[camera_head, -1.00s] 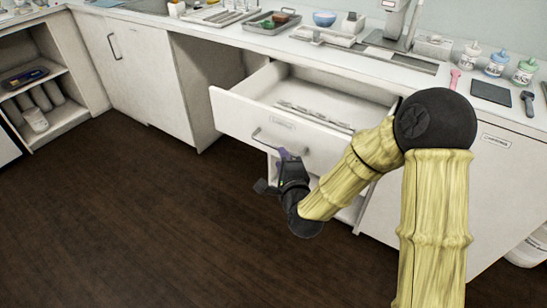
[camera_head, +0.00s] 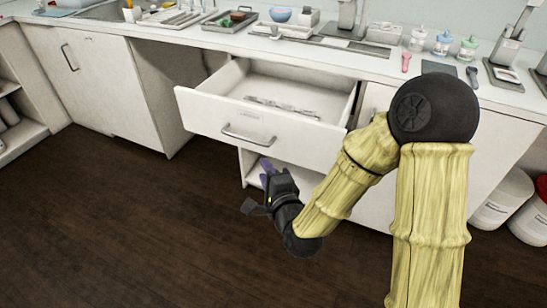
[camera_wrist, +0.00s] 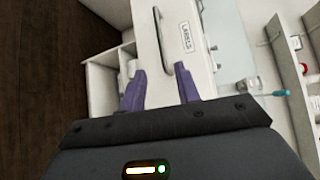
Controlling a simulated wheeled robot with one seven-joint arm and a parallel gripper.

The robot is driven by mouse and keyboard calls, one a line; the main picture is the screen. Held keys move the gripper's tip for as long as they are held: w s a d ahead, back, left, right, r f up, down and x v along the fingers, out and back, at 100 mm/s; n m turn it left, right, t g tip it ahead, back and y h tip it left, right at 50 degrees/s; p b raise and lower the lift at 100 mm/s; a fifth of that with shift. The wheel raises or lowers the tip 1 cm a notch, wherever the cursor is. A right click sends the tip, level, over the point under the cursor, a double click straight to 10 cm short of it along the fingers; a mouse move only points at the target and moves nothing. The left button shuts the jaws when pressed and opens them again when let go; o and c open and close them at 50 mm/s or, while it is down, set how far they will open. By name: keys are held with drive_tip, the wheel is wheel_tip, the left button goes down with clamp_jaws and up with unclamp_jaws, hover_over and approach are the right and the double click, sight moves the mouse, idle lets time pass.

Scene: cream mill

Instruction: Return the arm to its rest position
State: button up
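My gripper (camera_head: 264,170) hangs in front of the counter, low and just below the handle of an open drawer. In the wrist view its two purple fingers (camera_wrist: 160,88) stand apart with nothing between them. My arm is bent, with the elbow up at the right. The white drawer (camera_head: 205,108) is pulled out and holds some flat, clear items (camera_head: 282,106). Its handle (camera_head: 248,136) is free of my fingers; the handle also shows in the wrist view (camera_wrist: 166,45), beside a label.
The counter (camera_head: 200,38) carries trays, a blue bowl (camera_head: 280,14), lidded jars (camera_head: 442,43) and tools. An open shelf (camera_head: 255,170) lies below the drawer. White buckets (camera_head: 503,198) stand at the right. The dark floor (camera_head: 120,230) at the left is clear.

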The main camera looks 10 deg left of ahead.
drive_tip(key=d+f+n+g+h, duration=0.3)
drive_tip(key=d+n, duration=0.1)
drive_tip(key=d, duration=0.3)
drive_tip(key=d+f+n+g+h, duration=0.2)
drive_tip(key=d+n, duration=0.2)
drive_tip(key=d, duration=0.2)
drive_tip(key=s+d+r+n+g+h, duration=0.1)
drive_tip(key=s+d+n+g+h, duration=0.15)
drive_tip(key=s+d, duration=0.4)
drive_tip(key=s+d+r+n+g+h, duration=0.1)
drive_tip(key=s+d+n+g+h, duration=0.15)
drive_tip(key=d, duration=0.65)
wheel_tip(320, 180, up, 29)
drive_tip(key=s+g+p, duration=0.1)
drive_tip(key=p, duration=2.8)
drive_tip(key=shift+s+y, duration=0.2)
drive_tip(key=shift+y, duration=0.2)
drive_tip(key=shift+w+d, duration=0.1)
